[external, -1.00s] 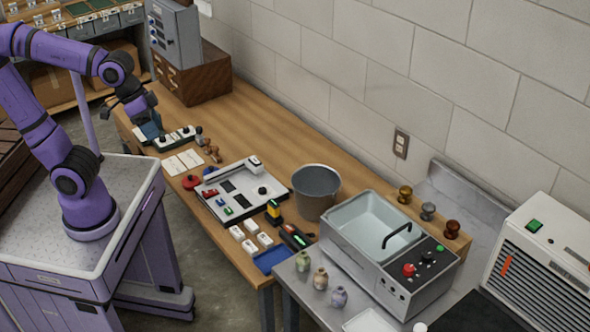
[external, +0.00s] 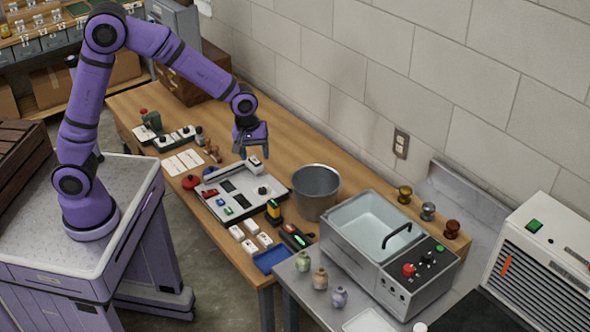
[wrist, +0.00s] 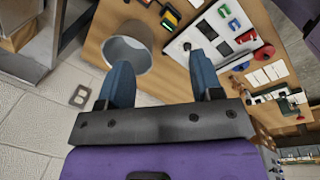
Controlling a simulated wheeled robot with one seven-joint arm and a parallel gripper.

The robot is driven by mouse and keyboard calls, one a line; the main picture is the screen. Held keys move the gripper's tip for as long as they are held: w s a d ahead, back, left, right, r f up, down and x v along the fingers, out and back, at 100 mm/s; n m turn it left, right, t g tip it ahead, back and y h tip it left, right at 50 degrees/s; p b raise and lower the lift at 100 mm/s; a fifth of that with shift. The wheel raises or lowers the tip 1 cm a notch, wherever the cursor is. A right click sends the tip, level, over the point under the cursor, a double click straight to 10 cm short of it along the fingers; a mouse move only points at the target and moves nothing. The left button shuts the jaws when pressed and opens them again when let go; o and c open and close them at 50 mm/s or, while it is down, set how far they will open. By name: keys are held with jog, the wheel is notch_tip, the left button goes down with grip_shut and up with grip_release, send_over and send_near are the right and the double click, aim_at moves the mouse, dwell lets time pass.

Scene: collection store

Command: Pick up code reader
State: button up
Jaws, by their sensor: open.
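My gripper (external: 254,150) is open and empty, pointing down above the far edge of the white tray board (external: 222,212). In the wrist view its two blue fingers are spread apart, with bare wooden table between them (wrist: 160,78). A yellow and black upright device (external: 273,209) stands beside the tray, near the bucket; it also shows at the top of the wrist view (wrist: 170,19). A dark device with a green light (external: 295,237) lies closer to the table's near end. I cannot tell which of these is the code reader. Neither is touched by my gripper.
A grey bucket (external: 316,190) stands right of the tray. Several white blocks (external: 250,238) and a blue tray (external: 272,260) lie near the front edge. A metal basin unit (external: 352,250) stands at right. White cards (external: 184,162) lie left.

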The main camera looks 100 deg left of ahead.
jog(key=w+a+f+n, duration=0.35)
jog(key=a+f, duration=0.25)
jog(key=f, duration=0.4)
jog(key=n+g, duration=0.2)
jog(key=n, duration=0.3)
send_over(273, 203)
jog(key=shift+m, duration=0.25)
jog(key=f, duration=1.1)
jog(key=shift+w+a, duration=0.3)
notch_tip(273, 203, down, 5)
jog(key=shift+f, duration=0.2)
jog(key=shift+s+d+f, duration=0.1)
jog(key=shift+s+f, duration=0.05)
jog(key=shift+f, duration=1.15)
jog(key=shift+s+d+f, duration=0.1)
jog(key=shift+f, duration=1.2)
jog(key=c, duration=1.1)
jog(key=shift+r, duration=0.15)
